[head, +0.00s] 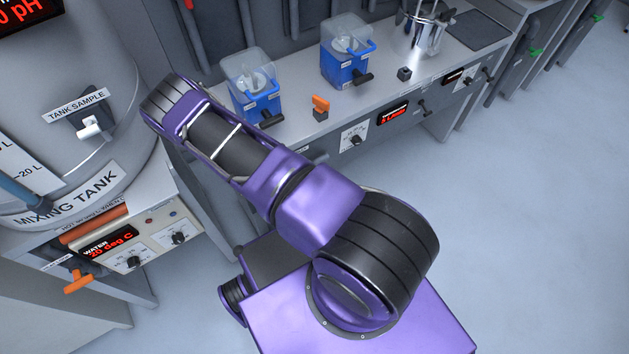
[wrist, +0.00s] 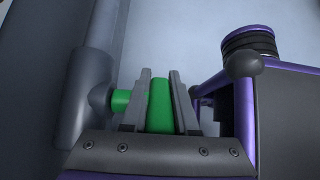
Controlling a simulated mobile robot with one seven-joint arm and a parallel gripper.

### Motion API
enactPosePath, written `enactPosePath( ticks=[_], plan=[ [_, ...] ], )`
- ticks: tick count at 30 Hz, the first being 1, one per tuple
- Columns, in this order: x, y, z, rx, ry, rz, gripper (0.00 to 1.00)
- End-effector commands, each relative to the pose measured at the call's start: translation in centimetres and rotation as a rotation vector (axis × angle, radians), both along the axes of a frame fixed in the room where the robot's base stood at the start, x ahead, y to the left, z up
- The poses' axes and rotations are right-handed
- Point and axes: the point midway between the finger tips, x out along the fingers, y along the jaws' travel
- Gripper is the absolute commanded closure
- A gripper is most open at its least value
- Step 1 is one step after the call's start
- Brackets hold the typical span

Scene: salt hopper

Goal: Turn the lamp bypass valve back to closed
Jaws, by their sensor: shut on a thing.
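A green valve handle (wrist: 160,108) stands between the two grey fingers of my gripper (wrist: 161,76) in the wrist view. The fingers are shut on it. A short green stem (wrist: 121,101) joins the handle side to a grey valve body (wrist: 88,98) on a pipe at the left. No label shows there, so I cannot read that this is the lamp bypass valve. In the head view my arm reaches to the upper left, and my gripper and this handle are hidden.
In the head view, the mixing tank (head: 70,140) stands left with an orange handle (head: 78,281) below. A counter (head: 300,128) holds two blue-based devices (head: 256,103) (head: 346,66). Pipes with green handles (head: 536,51) stand far right. Open floor (head: 530,200) lies right.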

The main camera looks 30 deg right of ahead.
Motion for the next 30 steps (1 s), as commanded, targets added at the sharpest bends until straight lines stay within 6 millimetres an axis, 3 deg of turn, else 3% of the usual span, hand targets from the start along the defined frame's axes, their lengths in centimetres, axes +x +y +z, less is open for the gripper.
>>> enactPosePath(
  ticks=[18,30],
  plan=[
    [-0.1,1.2,-0.9,0.469,0.01,-0.01,1.0],
    [0.0,1.8,-1.1,0.677,0.019,-0.003,1.0]
  ],
)
